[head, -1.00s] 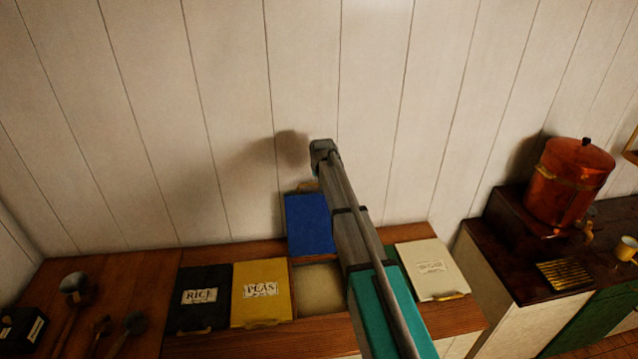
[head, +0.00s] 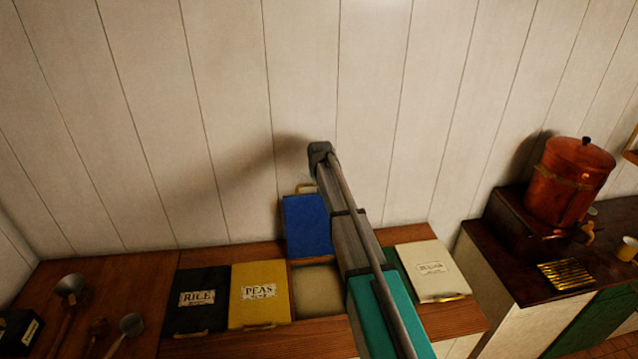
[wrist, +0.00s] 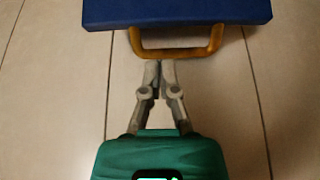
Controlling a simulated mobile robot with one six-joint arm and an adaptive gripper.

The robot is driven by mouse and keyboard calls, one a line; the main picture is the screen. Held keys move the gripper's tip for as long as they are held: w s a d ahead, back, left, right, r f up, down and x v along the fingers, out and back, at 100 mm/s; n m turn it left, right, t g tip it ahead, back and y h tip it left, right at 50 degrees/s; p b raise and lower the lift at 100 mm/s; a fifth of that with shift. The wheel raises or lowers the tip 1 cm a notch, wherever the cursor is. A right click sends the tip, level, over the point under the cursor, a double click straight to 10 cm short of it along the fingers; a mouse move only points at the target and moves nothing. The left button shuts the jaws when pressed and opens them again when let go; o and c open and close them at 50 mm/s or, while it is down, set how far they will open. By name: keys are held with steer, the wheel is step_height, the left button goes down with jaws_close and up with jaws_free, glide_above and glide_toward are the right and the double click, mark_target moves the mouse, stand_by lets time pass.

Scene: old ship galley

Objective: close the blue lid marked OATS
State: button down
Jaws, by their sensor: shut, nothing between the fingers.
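The blue lid (head: 308,226) stands open, tilted up at the back of its uncovered bin (head: 317,291), near the plank wall. No OATS label shows on the side I see. Its brass handle (head: 305,188) is at the upper edge, and in the head view my arm covers part of the lid's right side. In the wrist view the blue lid (wrist: 180,12) crosses the top, with its handle (wrist: 180,52) hanging below the edge. My gripper (wrist: 161,64) is shut and empty, its fingertips just under the handle; contact is unclear. My arm hides the gripper in the head view.
Shut lids flank the bin: black RICE (head: 196,300), yellow PEAS (head: 260,295) and a white one (head: 433,270). A partly hidden green one lies beside my arm. Ladles (head: 70,290) lie at the left. A copper urn (head: 572,180) stands at the right. The wall (head: 230,120) is close behind.

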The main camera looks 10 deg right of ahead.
steer(key=b+x, duration=0.6)
steer(key=x, duration=0.1)
steer(key=shift+w+f, duration=0.15)
steer(key=shift+f, duration=0.15)
stand_by(0.3)
steer(key=shift+d, duration=0.2)
